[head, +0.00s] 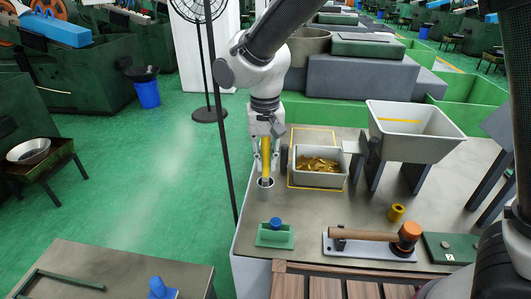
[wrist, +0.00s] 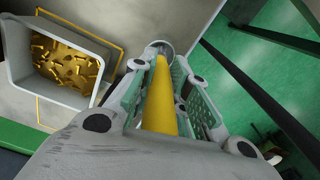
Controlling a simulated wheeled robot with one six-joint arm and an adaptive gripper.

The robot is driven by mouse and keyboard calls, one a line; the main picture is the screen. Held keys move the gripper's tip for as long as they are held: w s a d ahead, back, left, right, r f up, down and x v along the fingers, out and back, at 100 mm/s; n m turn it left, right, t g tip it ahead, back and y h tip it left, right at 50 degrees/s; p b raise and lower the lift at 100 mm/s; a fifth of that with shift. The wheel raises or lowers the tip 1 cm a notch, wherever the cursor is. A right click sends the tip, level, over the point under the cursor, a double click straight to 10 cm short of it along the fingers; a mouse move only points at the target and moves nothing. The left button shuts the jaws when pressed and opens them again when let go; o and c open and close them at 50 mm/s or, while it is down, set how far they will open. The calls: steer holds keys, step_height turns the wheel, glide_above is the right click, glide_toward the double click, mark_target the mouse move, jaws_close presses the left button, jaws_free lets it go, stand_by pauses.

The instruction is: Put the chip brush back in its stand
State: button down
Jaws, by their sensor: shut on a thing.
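The chip brush (head: 266,148) has a yellow handle and is held roughly upright between the fingers of my gripper (head: 266,166). In the wrist view the yellow handle (wrist: 160,105) runs between both fingers toward the stand. The stand (head: 265,190) is a small grey cup at the workbench's left edge, directly below my gripper. Its round rim (wrist: 158,47) shows past the fingertips in the wrist view. The brush's lower end meets the cup's mouth in the picture. I cannot tell how deep it is inside, and the bristles are hidden.
A grey bin of brass chips (head: 318,179) stands right of the stand, with a hopper (head: 410,125) beyond. A dark pole (head: 222,140) rises close on the left.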

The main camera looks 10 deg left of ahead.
steer(key=shift+f, duration=1)
steer(key=c, duration=1.3)
jaws_free()
step_height(320, 180, up, 11)
steer(key=shift+a+r, duration=0.1)
steer(key=shift+r, duration=0.45)
